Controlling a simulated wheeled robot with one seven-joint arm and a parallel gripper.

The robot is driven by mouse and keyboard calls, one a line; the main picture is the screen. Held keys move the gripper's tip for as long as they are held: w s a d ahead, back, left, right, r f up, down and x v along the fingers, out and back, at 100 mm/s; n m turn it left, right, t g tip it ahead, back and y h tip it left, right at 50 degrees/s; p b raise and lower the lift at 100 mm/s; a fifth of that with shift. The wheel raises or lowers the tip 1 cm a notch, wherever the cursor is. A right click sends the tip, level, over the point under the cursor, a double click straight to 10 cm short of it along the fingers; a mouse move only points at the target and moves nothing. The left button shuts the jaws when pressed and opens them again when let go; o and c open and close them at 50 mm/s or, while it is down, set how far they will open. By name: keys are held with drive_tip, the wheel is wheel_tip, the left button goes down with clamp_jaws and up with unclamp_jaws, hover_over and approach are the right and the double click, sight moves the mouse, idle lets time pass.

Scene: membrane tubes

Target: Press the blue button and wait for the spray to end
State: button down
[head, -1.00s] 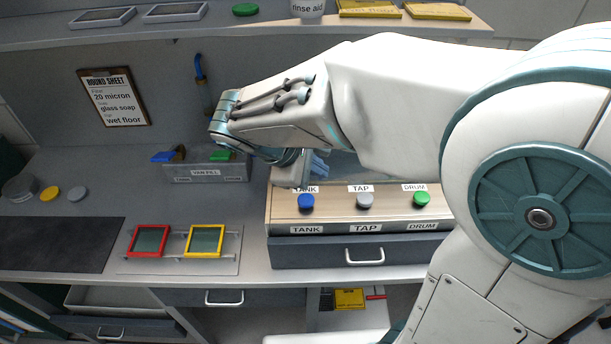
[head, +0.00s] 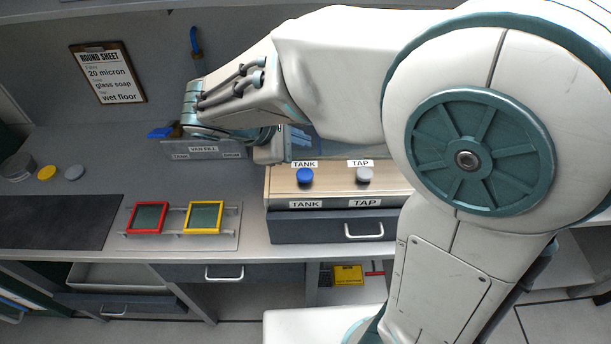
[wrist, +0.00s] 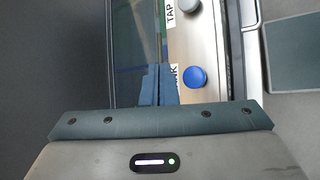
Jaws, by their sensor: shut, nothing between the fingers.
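The blue button (head: 305,175) is a round knob on the wooden top of the control box (head: 283,187), between two TANK labels. It also shows in the wrist view (wrist: 195,77), to the right of the fingers. My gripper (head: 298,136) is behind and above the blue button in the head view, partly hidden by my arm. In the wrist view my gripper (wrist: 159,85) has its blue fingers together and empty. They overlap the TANK label and are apart from the button.
A grey TAP button (head: 364,175) stands right of the blue one. My arm hides the box's right end. A red-framed screen (head: 131,218) and a yellow-framed screen (head: 220,218) lie at left. A clipboard (head: 108,73) hangs on the wall.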

sight(300, 175)
drive_tip(key=shift+f+b, duration=2.05)
drive_tip(key=shift+f, duration=1.05)
drive_tip(key=shift+f+b, duration=0.35)
drive_tip(key=shift+f, duration=0.1)
drive_tip(key=shift+f+b, duration=0.45)
drive_tip(key=shift+f, duration=0.15)
drive_tip(key=shift+r, duration=0.1)
drive_tip(key=shift+r+p, duration=0.85)
drive_tip(key=shift+r, duration=0.1)
drive_tip(key=shift+r, duration=0.1)
wheel_tip(300, 175, up, 5)
drive_tip(key=p, duration=0.4)
